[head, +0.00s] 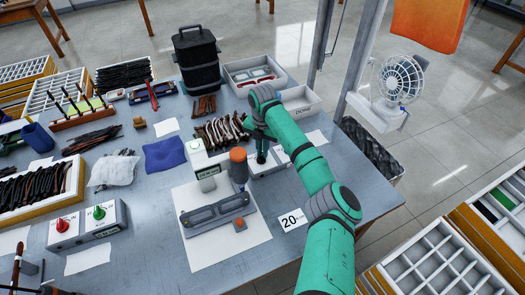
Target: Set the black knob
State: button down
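My green arm reaches in from the lower right, and my gripper (262,152) points down over a pale grey box (282,162) near the table's middle. A small dark shape sits at the fingertips, right at the box. I cannot tell fingers from a black knob there, nor whether the fingers touch or hold it. No other black knob shows clearly. A red knob (62,225) and a green knob (99,212) stand on similar grey boxes at the front left.
A grey fixture (215,212) lies on white paper in front. Eyeglass temples (222,131) lie behind. A fan (399,80) stands at the right.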

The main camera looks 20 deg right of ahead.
jog(key=shift+n, duration=0.4)
jog(key=n, duration=0.3)
jog(key=shift+w+a+n, duration=0.1)
jog(key=shift+w+n, duration=0.05)
jog(key=shift+n, duration=0.25)
jog(key=n, duration=0.5)
jog(key=shift+a, duration=0.3)
jog(key=c, duration=1.8)
grip_release()
notch_tip(320, 180, up, 11)
jog(key=shift+f, duration=0.1)
